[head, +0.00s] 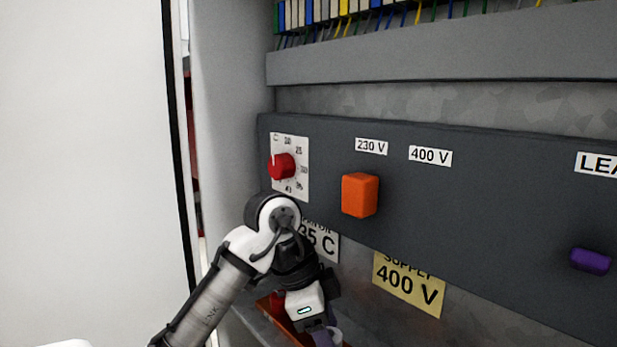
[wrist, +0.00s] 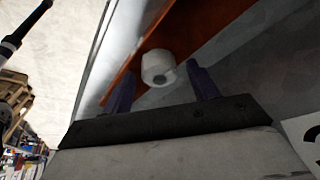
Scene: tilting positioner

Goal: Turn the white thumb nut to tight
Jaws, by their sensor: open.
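The white thumb nut (wrist: 158,68) shows in the wrist view as a short round white piece with a dark hole in its end. It sits against an orange-brown part (wrist: 190,30). My gripper (wrist: 158,82) is open, with one dark purple finger on each side of the nut. I cannot tell whether either finger touches it. In the head view my gripper (head: 322,335) is low in the picture, below the dark panel.
Above is a dark panel (head: 480,190) with a red dial knob (head: 282,166), an orange block switch (head: 360,195) and a purple knob (head: 590,261). A yellow "SUPPLY 400 V" label (head: 408,284) is right of my gripper. A grey cabinet wall (head: 230,110) stands at left.

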